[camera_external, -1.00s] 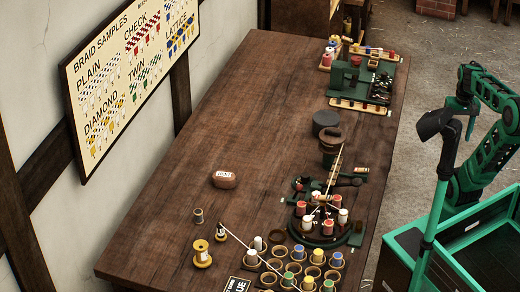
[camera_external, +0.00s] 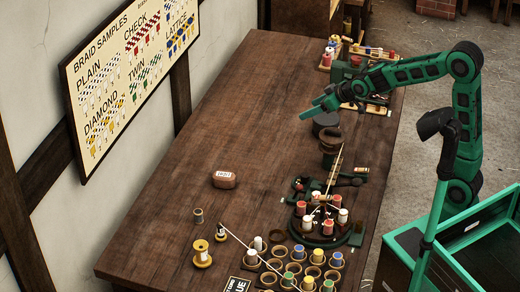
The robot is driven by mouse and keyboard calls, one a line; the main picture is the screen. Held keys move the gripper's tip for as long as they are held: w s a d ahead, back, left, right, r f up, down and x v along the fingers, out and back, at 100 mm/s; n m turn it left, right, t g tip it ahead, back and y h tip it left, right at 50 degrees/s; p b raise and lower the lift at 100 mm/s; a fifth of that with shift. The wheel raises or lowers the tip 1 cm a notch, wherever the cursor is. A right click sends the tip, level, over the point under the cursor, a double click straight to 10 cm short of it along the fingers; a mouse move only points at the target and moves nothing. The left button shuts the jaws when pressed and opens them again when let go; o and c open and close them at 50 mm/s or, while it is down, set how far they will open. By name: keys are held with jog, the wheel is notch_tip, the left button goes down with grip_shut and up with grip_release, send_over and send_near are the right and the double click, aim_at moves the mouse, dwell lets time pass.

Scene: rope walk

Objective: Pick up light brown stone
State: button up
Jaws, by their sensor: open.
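The light brown stone (camera_external: 224,180) lies on the wooden table (camera_external: 160,215), left of its middle. It is a small rounded block with a white label on top; the lettering is too small to read surely. My gripper (camera_external: 308,112) is open and empty. It hangs above the far right part of the table, up and to the right of the stone and well apart from it. My arm reaches in from the right.
A dark round block (camera_external: 325,124) stands below my gripper. A braiding stand with bobbins (camera_external: 320,225) and rings with coloured spools (camera_external: 297,255) fill the near right. A yellow spool (camera_external: 201,254) stands near left. Table around the stone is clear.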

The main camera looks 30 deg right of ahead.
jog(key=s+a+f+n+y, duration=0.1)
jog(key=s+a+n+y, duration=0.15)
jog(key=a, duration=1.15)
jog(key=s+a+n+y, duration=0.2)
jog(key=s+a+y, duration=0.15)
jog(key=a, duration=1.05)
send_near(230, 175)
jog(key=shift+w+a+f+m, duration=0.3)
jog(key=shift+a+f, duration=0.15)
jog(key=shift+a, duration=0.15)
jog(key=shift+w+a+f, duration=0.15)
jog(key=shift+f, duration=0.15)
jog(key=x, duration=1)
jog(key=shift+w+a, duration=0.15)
jog(key=shift+w, duration=0.05)
jog(key=shift+r, duration=0.15)
jog(key=c, duration=1.4)
jog(key=shift+r, duration=0.1)
